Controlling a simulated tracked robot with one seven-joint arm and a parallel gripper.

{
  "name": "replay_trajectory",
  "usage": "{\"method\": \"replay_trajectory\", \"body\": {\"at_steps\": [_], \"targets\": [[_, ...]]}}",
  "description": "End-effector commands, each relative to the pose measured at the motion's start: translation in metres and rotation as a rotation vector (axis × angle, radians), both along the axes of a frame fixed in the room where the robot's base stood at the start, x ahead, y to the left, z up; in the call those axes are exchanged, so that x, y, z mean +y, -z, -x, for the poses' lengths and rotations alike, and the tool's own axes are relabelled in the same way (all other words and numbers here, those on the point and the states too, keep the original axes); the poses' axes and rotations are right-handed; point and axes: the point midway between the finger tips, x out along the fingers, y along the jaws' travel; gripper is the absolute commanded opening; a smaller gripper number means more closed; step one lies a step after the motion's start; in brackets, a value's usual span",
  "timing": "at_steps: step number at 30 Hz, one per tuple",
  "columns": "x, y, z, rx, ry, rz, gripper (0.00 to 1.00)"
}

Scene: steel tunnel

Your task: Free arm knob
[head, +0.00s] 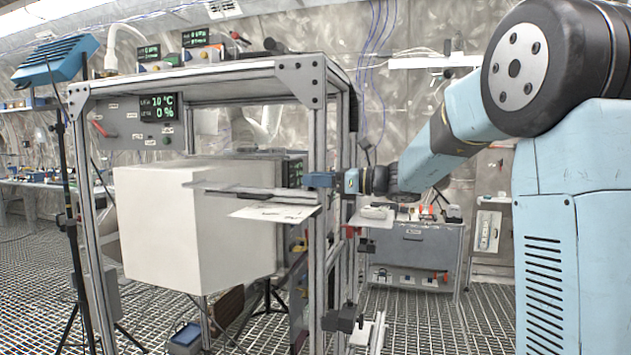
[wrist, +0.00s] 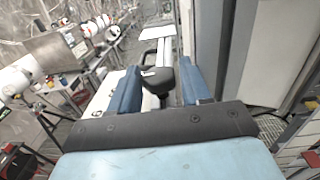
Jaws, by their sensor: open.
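My gripper (head: 320,181) is at the upright post of the metal frame, at the middle of the head view. In the wrist view my gripper (wrist: 157,73) is open, with one blue finger on each side of a black knob (wrist: 158,79). The knob has a small white mark on top and sits at the near end of a pale bar. A gap shows on both sides of the knob, so contact is not visible. In the head view I cannot make out the knob. A flat grey arm (head: 245,189) extends left from the gripper's position.
A large white box (head: 170,225) stands inside the metal frame (head: 315,120). A thin white plate (head: 275,212) lies just below the flat arm. A grey workbench (head: 415,245) stands behind my arm. A tripod lamp (head: 57,60) is at the left. Open grated floor lies at the lower right.

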Motion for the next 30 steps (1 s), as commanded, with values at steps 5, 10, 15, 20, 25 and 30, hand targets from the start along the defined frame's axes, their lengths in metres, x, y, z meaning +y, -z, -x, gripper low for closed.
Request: {"method": "replay_trajectory", "body": {"at_steps": [5, 10, 15, 20, 25, 30], "targets": [[-0.006, 0.001, 0.001, 0.003, 0.003, 0.001, 0.51], [-0.028, 0.002, 0.008, 0.002, 0.004, 0.002, 0.51], [-0.060, 0.002, 0.018, 0.002, 0.003, 0.002, 0.51], [-0.090, 0.001, 0.028, 0.000, 0.003, 0.001, 0.51], [-0.115, 0.001, 0.035, 0.000, 0.003, 0.000, 0.51], [-0.128, 0.001, 0.040, 0.000, 0.001, 0.000, 0.51]]}}
